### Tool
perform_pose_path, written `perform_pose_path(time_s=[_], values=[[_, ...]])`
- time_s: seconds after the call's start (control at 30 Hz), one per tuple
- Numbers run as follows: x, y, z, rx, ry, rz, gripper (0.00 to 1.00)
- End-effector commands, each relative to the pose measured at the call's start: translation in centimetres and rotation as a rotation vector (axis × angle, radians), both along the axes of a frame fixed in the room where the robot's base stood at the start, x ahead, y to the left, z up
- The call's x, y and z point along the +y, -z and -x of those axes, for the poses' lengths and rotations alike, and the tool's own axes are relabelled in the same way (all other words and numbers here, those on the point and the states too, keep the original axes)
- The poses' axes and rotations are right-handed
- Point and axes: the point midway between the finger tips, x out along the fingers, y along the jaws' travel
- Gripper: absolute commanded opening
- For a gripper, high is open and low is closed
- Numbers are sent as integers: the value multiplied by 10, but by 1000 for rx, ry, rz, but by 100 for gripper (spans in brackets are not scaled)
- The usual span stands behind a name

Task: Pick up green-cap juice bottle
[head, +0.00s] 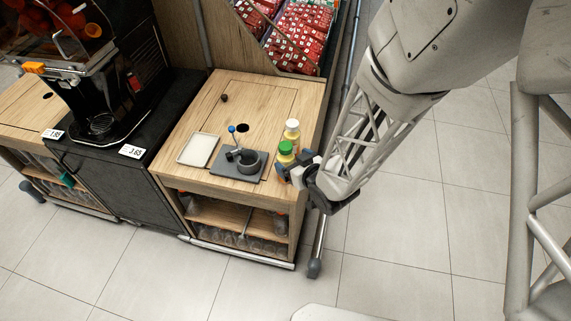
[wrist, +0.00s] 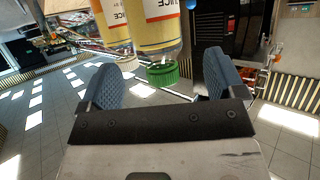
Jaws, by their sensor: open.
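The green-cap juice bottle (head: 286,154) stands upright on the right front part of the wooden counter in the head view. In the wrist view the same bottle (wrist: 154,32) appears upside down, with a yellow body and its green cap lowest. My gripper (head: 294,166) is at the counter's right edge, close beside this bottle. In the wrist view my gripper (wrist: 162,82) is open, and the green cap shows in the gap between its two blue pads. I see no contact; the exact distance is hard to tell.
A white-cap bottle (head: 292,131) stands just behind the green-cap bottle. A grey press (head: 246,161) on a dark board is to the left, with a white tray (head: 198,149) beyond it. The wooden counter (head: 262,92) is mostly clear at the back. A juicer machine stands at far left.

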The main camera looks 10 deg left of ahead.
Motion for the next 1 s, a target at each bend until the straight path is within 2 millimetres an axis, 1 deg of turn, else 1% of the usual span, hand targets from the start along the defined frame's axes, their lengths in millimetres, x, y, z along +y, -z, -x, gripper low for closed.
perform_pose_path(time_s=[0.57,1.0], values=[[4,3,-4,1,0,1,89],[23,18,-25,1,-1,0,89]])
